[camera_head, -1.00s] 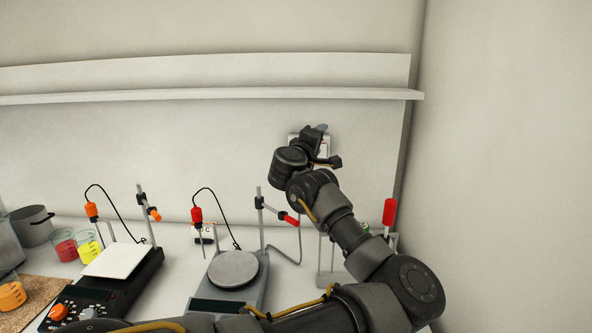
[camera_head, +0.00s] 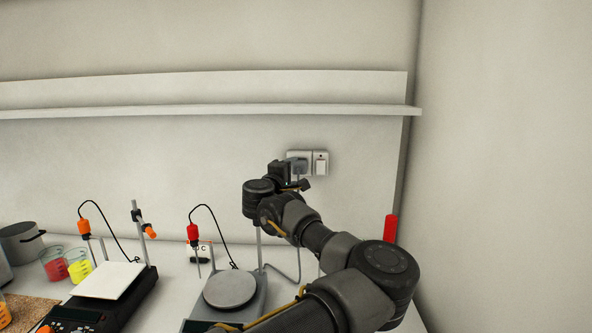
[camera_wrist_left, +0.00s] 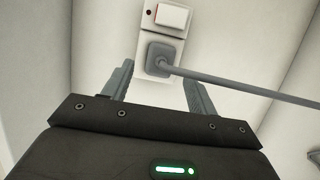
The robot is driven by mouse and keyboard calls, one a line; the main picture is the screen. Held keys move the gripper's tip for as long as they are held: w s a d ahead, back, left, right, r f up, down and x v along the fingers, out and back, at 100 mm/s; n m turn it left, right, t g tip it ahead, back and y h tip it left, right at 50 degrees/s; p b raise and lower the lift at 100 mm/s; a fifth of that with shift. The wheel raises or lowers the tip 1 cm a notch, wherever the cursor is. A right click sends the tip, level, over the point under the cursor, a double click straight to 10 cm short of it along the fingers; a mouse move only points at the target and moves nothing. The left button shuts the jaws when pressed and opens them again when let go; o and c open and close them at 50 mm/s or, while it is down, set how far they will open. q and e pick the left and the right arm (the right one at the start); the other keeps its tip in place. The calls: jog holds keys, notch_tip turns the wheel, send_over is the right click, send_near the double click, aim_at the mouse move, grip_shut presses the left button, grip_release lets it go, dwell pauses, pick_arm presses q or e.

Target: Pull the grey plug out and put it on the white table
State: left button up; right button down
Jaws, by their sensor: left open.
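The grey plug (camera_head: 299,164) sits at the left part of the white wall socket plate (camera_head: 308,155). In the left wrist view the plug (camera_wrist_left: 161,57) is against the plate, and its grey cable runs off to the right. My left gripper (camera_head: 293,177) is just below and in front of the plug. In the left wrist view its two fingers (camera_wrist_left: 159,84) are apart and empty, with the plug beyond and between their tips. The white table (camera_head: 172,292) lies below. My right gripper is not in view.
Beakers and a pot are at the left. A shelf (camera_head: 210,111) runs above the socket. A wall is at the right.

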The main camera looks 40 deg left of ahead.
aim_at(298, 169)
pick_arm(q)
jog(key=b+x, duration=0.1)
jog(key=x, duration=0.2)
jog(key=shift+w+a+f, duration=0.15)
jog(key=shift+w, duration=0.05)
jog(key=shift+x, duration=0.9)
jog(key=c, duration=1.2)
jog(key=shift+b, duration=0.3)
jog(key=shift+s+d, duration=0.3)
jog(key=shift+s, duration=0.1)
jog(key=shift+s+d, duration=0.1)
